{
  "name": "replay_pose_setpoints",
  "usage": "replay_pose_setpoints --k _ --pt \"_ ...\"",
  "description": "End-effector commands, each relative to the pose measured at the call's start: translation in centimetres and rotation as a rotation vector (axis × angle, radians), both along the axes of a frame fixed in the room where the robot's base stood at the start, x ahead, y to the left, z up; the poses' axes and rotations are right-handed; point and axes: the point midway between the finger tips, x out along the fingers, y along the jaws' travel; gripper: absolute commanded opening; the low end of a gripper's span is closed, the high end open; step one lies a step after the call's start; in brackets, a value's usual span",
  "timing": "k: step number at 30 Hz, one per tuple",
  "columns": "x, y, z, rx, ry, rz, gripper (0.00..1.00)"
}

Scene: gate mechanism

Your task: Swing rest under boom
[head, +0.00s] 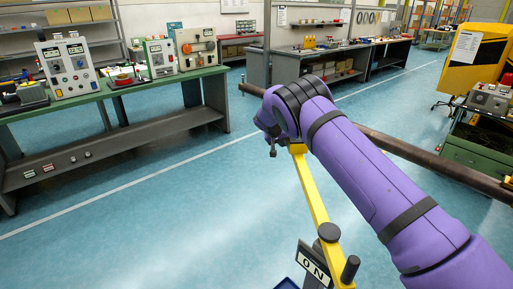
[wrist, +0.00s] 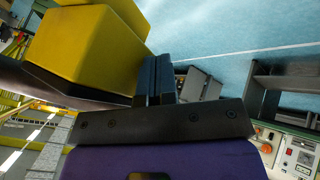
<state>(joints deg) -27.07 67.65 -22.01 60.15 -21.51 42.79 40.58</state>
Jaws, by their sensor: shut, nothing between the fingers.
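The rest is a yellow arm (head: 313,192) running up from a black pivot to a yellow end block (head: 298,149). In the wrist view the block (wrist: 92,45) is large, with a dark band along one edge. The boom (head: 430,160) is a long dark brown bar passing behind my purple arm. A dark bar at the left of the wrist view (wrist: 22,85) looks like the boom, close by the block. I cannot tell whether they touch. My gripper (head: 272,150) is shut and empty. Its fingertips (wrist: 157,65) are right beside the block; contact is unclear.
A black handle (head: 350,269) and an "ON" sign (head: 314,263) are near the pivot. A green workbench (head: 120,90) with control boxes stands at the left. A green cabinet (head: 478,150) and yellow machine (head: 480,58) are at the right. The blue floor between is clear.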

Motion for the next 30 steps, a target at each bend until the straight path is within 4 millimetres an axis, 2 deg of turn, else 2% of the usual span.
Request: replay_pose_setpoints --k 1,6,12,15,21,30 --pt "0.4 -2.4 0.0 -0.001 -0.001 -0.047 0.00" --pt "0.5 -8.9 0.0 -0.001 0.001 -0.188 0.00" --pt "-0.1 -14.8 0.0 -0.001 0.001 -0.315 0.00" --pt "-0.5 -16.9 0.0 -0.001 0.001 -0.362 0.00" --pt "-1.1 -19.4 0.0 0.000 0.000 -0.417 0.00" --pt "-1.4 -20.3 0.0 0.000 0.000 -0.438 0.00"
